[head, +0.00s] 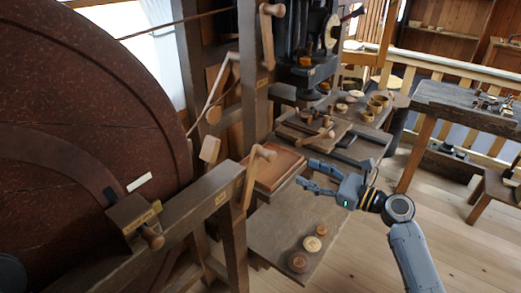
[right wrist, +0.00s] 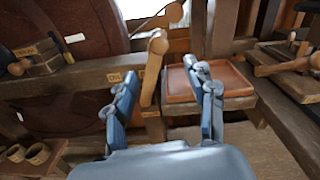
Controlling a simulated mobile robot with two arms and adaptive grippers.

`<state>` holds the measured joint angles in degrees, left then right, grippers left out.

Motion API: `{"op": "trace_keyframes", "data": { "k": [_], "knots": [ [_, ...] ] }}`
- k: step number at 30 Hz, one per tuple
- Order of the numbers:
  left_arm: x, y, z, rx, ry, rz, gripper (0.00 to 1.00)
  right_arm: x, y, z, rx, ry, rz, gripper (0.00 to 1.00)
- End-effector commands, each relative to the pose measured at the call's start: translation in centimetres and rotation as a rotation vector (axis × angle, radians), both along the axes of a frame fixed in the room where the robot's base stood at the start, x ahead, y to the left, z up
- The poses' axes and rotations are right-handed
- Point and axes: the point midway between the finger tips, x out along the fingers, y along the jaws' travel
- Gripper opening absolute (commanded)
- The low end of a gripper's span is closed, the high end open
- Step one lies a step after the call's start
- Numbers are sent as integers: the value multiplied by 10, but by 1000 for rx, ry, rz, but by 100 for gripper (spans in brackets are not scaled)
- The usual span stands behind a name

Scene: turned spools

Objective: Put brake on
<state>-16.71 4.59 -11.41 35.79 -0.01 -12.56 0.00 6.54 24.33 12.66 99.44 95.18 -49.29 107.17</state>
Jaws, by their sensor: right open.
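A pale wooden lever (head: 250,175) with a rounded knob stands at the end of a dark beam (head: 190,205), beside the big dark red wheel (head: 75,95). A small yellow label sits on the beam near it; its text is too small to read surely. My right gripper (head: 312,176) is open and empty, to the right of the lever and apart from it, fingers pointing left. In the right wrist view the same lever (right wrist: 152,75) shows between the two spread fingers (right wrist: 166,88), beyond them. A dark block with a label and wooden knob (head: 152,237) sits against the wheel.
A reddish tray (head: 277,170) lies behind the lever, close to my gripper. A lower board (head: 275,225) holds several small round wooden pieces. Another wooden lever (head: 268,40) is on the upright post.

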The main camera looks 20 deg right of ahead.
Motion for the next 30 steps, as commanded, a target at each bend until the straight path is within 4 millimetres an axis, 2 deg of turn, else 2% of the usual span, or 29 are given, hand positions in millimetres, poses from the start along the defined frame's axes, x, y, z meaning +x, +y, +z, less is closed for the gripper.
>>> {"op": "trace_keyframes", "data": {
  "k": [5,10,18,24,30],
  "knots": [
    [-11,1,8,1,14,0,0,20,15,3,3,-1,1,55],
    [-20,1,16,2,29,-1,0,49,38,3,4,0,-1,55],
    [-12,1,25,2,18,-1,0,89,70,1,1,0,-1,55],
    [-6,0,27,0,8,-1,0,104,81,-1,-2,1,-2,55],
    [-6,0,27,0,8,-1,0,107,83,-2,-3,1,-1,55]
  ]
}}
